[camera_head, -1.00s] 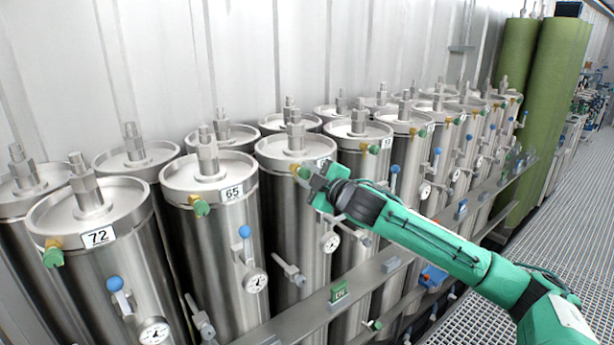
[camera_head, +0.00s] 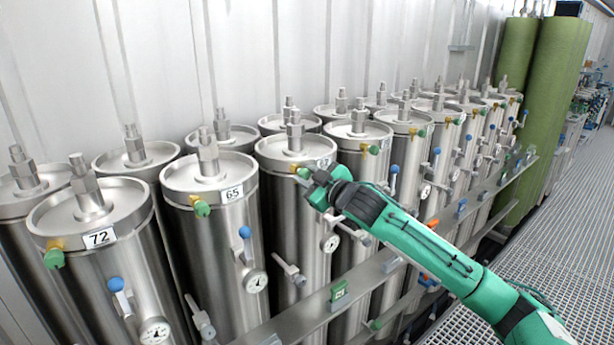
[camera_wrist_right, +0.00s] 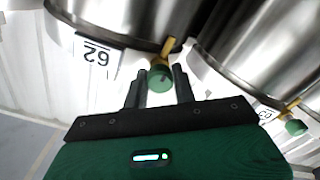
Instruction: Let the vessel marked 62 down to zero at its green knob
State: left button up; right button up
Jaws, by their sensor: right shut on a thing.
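The steel vessel marked 62 (camera_head: 290,215) stands in the front row, to the right of the vessel marked 65 (camera_head: 222,215). Its label (camera_wrist_right: 97,57) reads upside down in the right wrist view. Its green knob (camera_wrist_right: 160,78) sits on a brass stem below the rim. My right gripper (camera_wrist_right: 160,92) is shut on this knob, with one dark finger on each side. In the head view the right gripper (camera_head: 308,176) reaches the knob from the right and largely hides it. My left gripper is not in view.
A vessel marked 72 (camera_head: 100,237) stands at the left front. A neighbouring vessel with its own green knob (camera_wrist_right: 295,127) is close by in the wrist view. A metal rail (camera_head: 312,310) runs along the row. Grated floor (camera_head: 480,325) lies open at the right.

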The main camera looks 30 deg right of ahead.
jog(key=o, duration=1)
jog(key=shift+s, duration=0.1)
jog(key=shift+s+f, duration=0.15)
jog(key=shift+s, duration=0.1)
jog(key=s+d+b, duration=0.1)
jog(key=s+b, duration=0.4)
jog(key=s, duration=0.8)
